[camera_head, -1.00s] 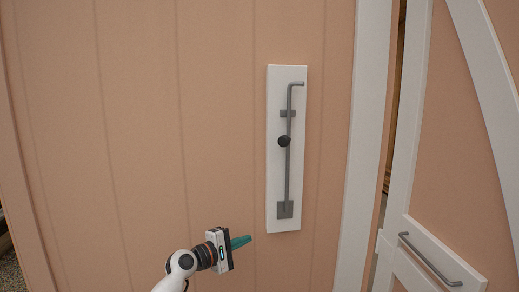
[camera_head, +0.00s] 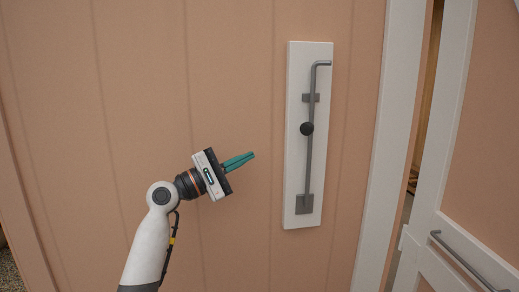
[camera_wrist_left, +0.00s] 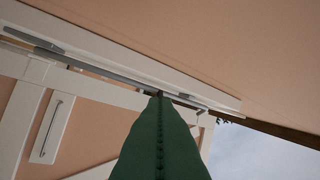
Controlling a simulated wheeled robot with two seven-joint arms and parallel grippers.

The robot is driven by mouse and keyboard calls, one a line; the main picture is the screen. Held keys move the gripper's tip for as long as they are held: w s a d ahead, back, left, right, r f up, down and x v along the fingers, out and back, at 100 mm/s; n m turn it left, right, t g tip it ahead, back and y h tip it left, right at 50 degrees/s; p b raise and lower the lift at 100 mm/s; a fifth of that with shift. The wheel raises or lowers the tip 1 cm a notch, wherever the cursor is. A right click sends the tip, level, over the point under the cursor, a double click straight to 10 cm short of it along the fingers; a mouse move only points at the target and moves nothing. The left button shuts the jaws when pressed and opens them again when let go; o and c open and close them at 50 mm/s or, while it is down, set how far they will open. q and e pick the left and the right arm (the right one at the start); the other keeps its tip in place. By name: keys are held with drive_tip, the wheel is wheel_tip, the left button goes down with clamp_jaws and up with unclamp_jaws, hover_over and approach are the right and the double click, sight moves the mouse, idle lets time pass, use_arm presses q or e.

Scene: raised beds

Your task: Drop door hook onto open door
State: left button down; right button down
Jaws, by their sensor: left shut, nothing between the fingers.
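My right gripper is not in view.
To the right is a white-framed door (camera_head: 470,140) with a grey bar handle (camera_head: 465,262). A narrow dark gap (camera_head: 425,110) separates it from the peach door's white edge trim (camera_head: 395,130). The door face left of my gripper is clear.

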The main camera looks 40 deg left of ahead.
sight(288, 138)
use_arm(q)
drive_tip(key=p+x, duration=0.1)
drive_tip(key=x, duration=0.2)
drive_tip(key=p+x, duration=0.1)
drive_tip(key=x, duration=0.2)
drive_tip(key=p+x, duration=0.1)
drive_tip(key=x, duration=0.2)
drive_tip(key=shift+d+r+p, duration=0.1)
drive_tip(key=shift+r+p, duration=0.2)
drive_tip(key=shift+p, duration=0.05)
drive_tip(key=d, duration=0.1)
drive_tip(key=d+r+p, duration=0.1)
drive_tip(key=d+p, duration=0.1)
drive_tip(key=shift+w+d+r, duration=0.1)
drive_tip(key=shift+w+r, duration=0.15)
drive_tip(key=shift+w, duration=0.1)
drive_tip(key=shift+f, duration=0.1)
